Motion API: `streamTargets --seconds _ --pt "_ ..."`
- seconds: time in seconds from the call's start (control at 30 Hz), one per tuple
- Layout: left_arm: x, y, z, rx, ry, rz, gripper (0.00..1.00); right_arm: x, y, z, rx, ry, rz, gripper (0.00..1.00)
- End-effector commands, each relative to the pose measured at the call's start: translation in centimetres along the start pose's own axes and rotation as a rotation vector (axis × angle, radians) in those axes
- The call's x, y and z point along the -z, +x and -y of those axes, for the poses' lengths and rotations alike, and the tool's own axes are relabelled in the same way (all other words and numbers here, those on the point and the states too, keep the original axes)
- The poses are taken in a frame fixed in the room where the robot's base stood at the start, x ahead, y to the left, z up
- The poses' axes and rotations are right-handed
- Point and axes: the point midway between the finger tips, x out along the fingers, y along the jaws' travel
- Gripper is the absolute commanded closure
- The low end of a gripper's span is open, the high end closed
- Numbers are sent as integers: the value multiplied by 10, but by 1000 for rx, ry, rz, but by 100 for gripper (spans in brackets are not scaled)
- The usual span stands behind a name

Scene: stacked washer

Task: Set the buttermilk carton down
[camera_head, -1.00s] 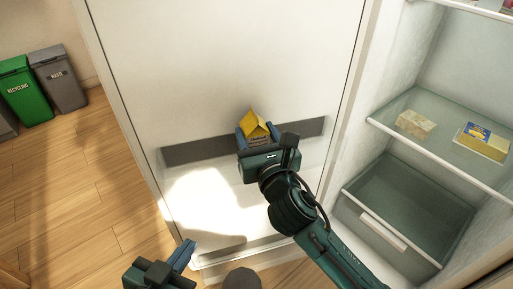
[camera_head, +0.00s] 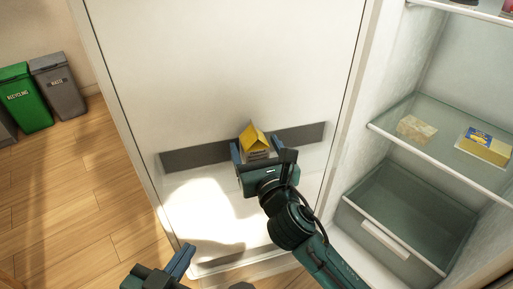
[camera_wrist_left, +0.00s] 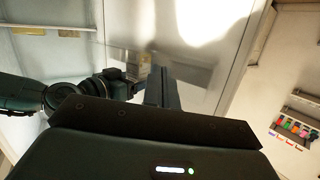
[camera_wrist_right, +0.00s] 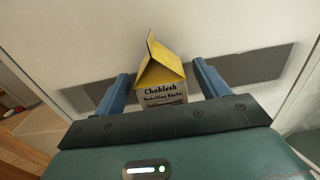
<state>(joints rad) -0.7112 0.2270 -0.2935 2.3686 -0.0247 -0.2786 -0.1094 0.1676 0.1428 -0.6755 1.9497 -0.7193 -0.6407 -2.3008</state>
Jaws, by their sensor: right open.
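The buttermilk carton (camera_head: 255,140), with a yellow gabled top, stands at the dark grey strip low on the open fridge door. In the right wrist view the carton (camera_wrist_right: 162,78) looks upright, with dark printing on its pale front. My right gripper (camera_head: 262,154) is open, one blue finger on each side of the carton with gaps between. Its palm hides the carton's base. My left gripper (camera_head: 182,260) is low at the front, away from the carton. In the left wrist view its fingers (camera_wrist_left: 162,86) are together with nothing between them.
The fridge door (camera_head: 220,70) stands open at the left of the fridge. A glass shelf (camera_head: 440,150) holds a pale block (camera_head: 416,129) and a yellow-and-blue box (camera_head: 484,146), above a drawer (camera_head: 400,225). Green (camera_head: 22,97) and grey (camera_head: 58,82) bins stand far left.

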Motion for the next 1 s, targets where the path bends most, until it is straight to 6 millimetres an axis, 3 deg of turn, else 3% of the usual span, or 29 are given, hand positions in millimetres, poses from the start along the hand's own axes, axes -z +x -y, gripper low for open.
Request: streamTargets --seconds 0.13,0.23,0.7,1.0 --pt "1 0 0 -1 -1 3 100 -5 0 0 -1 2 1 27" --pt "1 -1 0 -4 -6 15 100 -3 -13 0 -1 -1 -2 27" --pt "1 -6 1 -11 -32 93 100 -2 -105 0 -1 1 -3 27" --pt "-1 -7 0 -10 -41 101 100 -3 -120 0 -1 0 0 27"
